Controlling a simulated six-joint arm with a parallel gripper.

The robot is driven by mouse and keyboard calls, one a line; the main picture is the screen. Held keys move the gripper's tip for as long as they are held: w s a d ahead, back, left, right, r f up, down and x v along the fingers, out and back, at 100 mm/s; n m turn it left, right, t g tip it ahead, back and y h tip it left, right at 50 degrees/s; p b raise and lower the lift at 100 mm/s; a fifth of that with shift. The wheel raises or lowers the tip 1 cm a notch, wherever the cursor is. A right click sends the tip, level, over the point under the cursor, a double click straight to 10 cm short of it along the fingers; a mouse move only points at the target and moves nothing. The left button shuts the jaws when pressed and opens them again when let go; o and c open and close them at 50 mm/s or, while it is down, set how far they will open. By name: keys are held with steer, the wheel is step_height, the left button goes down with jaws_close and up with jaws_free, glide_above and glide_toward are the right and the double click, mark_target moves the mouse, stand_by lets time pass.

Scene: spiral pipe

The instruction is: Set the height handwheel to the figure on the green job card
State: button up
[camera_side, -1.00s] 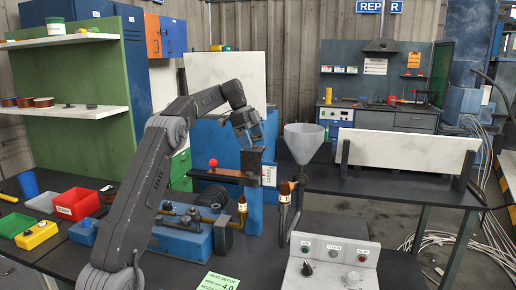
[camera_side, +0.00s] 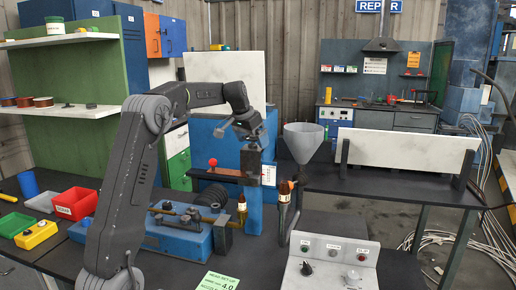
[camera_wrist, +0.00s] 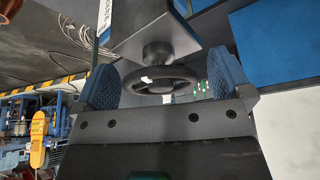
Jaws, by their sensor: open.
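A black handwheel (camera_wrist: 162,84) with a white mark on its rim shows in the wrist view, below a dark block. My gripper (camera_wrist: 163,82) is open, with its two blue padded fingers on either side of the wheel and visible gaps between. In the side view my gripper (camera_side: 250,128) is at the top of the blue column (camera_side: 253,175); the wheel cannot be made out there. The green job card (camera_side: 219,282) lies at the front edge of the table and shows 4.0; its smaller lines are hard to read.
A red-knobbed lever (camera_side: 213,163) and a blue machine base (camera_side: 180,238) stand left of the column. A control box (camera_side: 333,262) is at the front right. Coloured bins (camera_side: 75,203) are at the left.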

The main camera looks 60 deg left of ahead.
steer(key=n+y, duration=0.1)
steer(key=n, duration=0.1)
steer(key=n+g, duration=0.1)
steer(key=n, duration=0.2)
steer(key=shift+w+d+y, duration=0.1)
steer(key=shift+y, duration=0.3)
steer(key=d+v, duration=0.1)
steer(key=v, duration=1.3)
steer(key=s+d+f+m, duration=0.1)
steer(key=s+d+f, duration=0.1)
steer(key=d, duration=0.5)
steer(key=s+d+f+m+t+h, duration=0.1)
steer(key=s+d+f+m, duration=0.1)
steer(key=s+d, duration=0.2)
steer(key=s+d+f+m, duration=0.1)
steer(key=s+d+f, duration=0.1)
steer(key=d, duration=0.8)
steer(key=shift+s+d+m+t+h, duration=0.3)
steer(key=shift+s+m, duration=0.1)
steer(key=shift+s, duration=0.1)
